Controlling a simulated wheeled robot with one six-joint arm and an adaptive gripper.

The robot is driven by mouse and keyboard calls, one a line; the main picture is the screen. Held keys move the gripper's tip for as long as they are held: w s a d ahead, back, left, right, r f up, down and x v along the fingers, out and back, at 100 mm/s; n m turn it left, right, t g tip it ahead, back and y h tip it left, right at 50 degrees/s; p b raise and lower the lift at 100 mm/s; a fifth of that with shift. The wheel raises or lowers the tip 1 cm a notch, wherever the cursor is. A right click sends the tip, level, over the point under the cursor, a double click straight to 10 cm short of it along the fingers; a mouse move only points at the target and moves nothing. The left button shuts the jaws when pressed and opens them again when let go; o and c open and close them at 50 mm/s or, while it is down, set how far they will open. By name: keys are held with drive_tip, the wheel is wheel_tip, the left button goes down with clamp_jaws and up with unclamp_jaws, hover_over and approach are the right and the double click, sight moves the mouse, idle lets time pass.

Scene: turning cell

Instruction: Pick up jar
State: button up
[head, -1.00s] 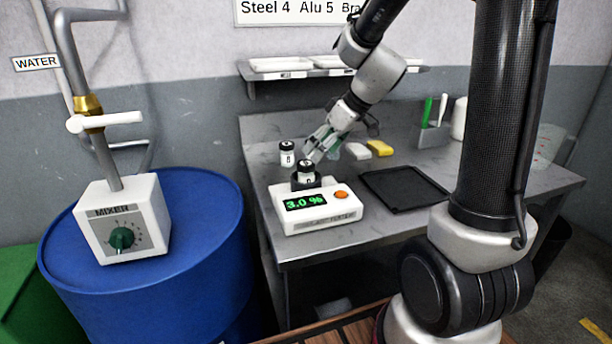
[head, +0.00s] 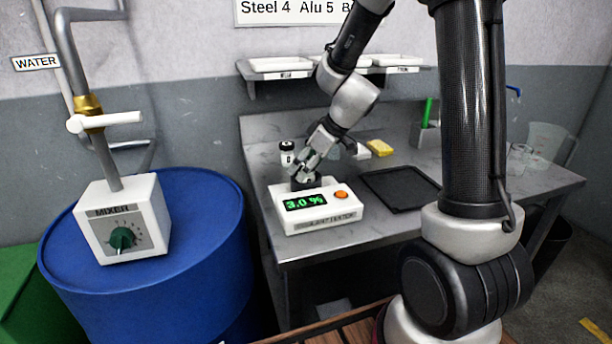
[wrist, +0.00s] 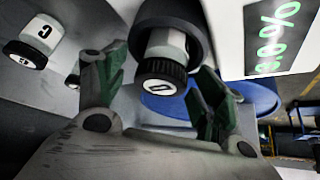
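A small white jar with a black cap (wrist: 165,72) sits in the dark round holder of the white tester (head: 345,212). Its cap carries one character, which looks like a D or 0. In the head view my gripper (head: 303,165) is right over this holder and hides most of the jar. In the wrist view my gripper (wrist: 160,82) is open, with one green-padded finger on each side of the jar's cap; I cannot tell whether either touches. A second black-capped white jar (head: 287,153) stands behind the tester, and also shows in the wrist view (wrist: 32,42).
The tester's display reads 3.0 %. A black tray (head: 400,190) lies right of it on the grey bench (head: 330,248). A yellow block (head: 380,148) and a green-handled item in a holder (head: 427,125) are farther back. A blue drum (head: 190,270) with a mixer (head: 125,222) stands left.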

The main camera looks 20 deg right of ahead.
drive_tip(key=c, duration=1.1)
drive_tip(key=shift+c, duration=0.2)
